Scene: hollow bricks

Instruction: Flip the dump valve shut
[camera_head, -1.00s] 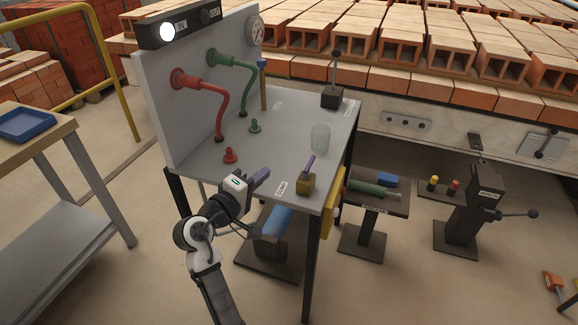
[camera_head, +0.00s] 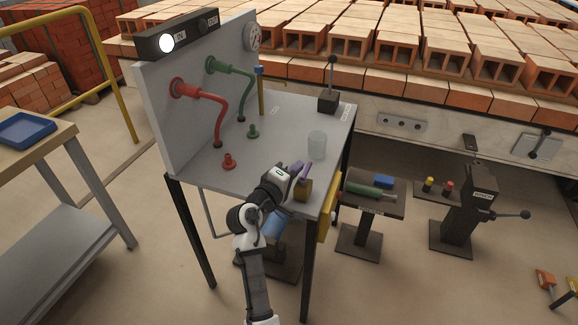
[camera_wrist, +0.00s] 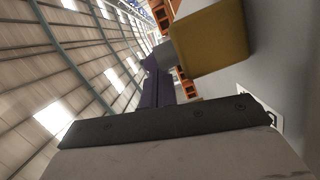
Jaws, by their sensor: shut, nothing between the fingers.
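The dump valve is a brass-yellow block (camera_head: 304,190) at the front right of the grey bench top, with a short purple lever (camera_head: 308,168) rising from it, tilted a little right. My gripper (camera_head: 296,169) is shut and empty, just left of the lever and close to it; I cannot tell whether they touch. In the wrist view, the purple fingers (camera_wrist: 156,85) are together, and the brass block (camera_wrist: 210,45) fills the area to their right. The lever is not clearly told apart there.
A clear cup (camera_head: 317,145) stands behind the valve. Red (camera_head: 229,161) and green (camera_head: 253,131) knobs and bent pipes stand at the bench's left. A black lever box (camera_head: 328,101) is at the back right. A yellow panel (camera_head: 327,218) hangs at the bench's right side.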

